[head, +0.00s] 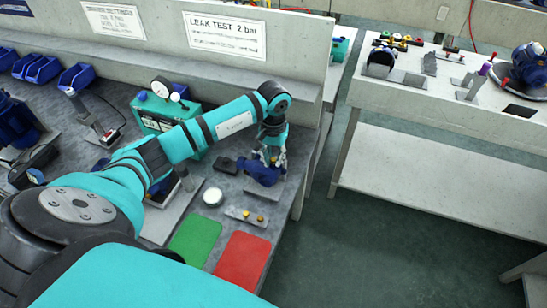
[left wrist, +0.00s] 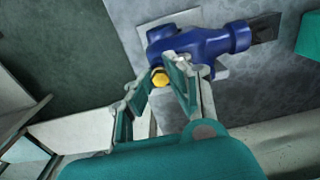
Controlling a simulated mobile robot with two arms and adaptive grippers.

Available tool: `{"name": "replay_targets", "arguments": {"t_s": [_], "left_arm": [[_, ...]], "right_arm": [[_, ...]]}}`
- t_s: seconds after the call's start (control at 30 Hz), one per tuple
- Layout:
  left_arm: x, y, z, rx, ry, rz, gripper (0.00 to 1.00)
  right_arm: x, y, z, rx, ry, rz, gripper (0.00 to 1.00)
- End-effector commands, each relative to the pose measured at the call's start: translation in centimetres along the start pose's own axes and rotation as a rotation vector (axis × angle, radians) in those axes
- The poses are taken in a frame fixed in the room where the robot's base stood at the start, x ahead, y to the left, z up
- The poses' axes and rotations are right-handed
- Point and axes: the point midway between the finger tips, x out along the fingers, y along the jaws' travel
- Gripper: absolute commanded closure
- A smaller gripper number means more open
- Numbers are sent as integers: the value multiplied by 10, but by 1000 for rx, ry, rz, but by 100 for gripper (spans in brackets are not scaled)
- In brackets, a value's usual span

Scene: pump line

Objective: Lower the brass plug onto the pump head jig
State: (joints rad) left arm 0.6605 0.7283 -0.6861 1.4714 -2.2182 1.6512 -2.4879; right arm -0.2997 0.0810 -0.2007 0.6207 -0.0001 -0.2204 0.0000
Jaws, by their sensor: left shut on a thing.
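In the head view my left gripper (head: 272,157) points down over the blue pump head (head: 262,175) near the right edge of the left bench. In the left wrist view the blue pump head (left wrist: 215,44) lies on a light jig plate (left wrist: 139,30). The brass plug (left wrist: 159,79), a yellow hex head, sits between the fingertips of my left gripper (left wrist: 160,75), which is shut on it. The plug overlaps the near side of the pump head in this view; I cannot tell whether they touch. My right gripper is not in view.
A small plate with brass pieces (head: 246,215) lies in front of the pump head, beside a round white item (head: 212,196). Green (head: 194,240) and red (head: 242,259) mats lie nearer. A teal test box (head: 165,118) stands behind. The floor right of the bench is clear.

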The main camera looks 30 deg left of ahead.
Motion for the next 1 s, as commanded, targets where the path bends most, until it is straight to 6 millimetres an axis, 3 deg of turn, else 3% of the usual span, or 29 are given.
{"name": "replay_targets", "arguments": {"t_s": [0.77,0.8,1.0], "left_arm": [[6,0,0,0,0,0,100],[5,0,0,0,0,0,81],[5,0,0,0,0,0,57]], "right_arm": [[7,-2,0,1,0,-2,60],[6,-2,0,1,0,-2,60],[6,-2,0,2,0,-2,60]]}}
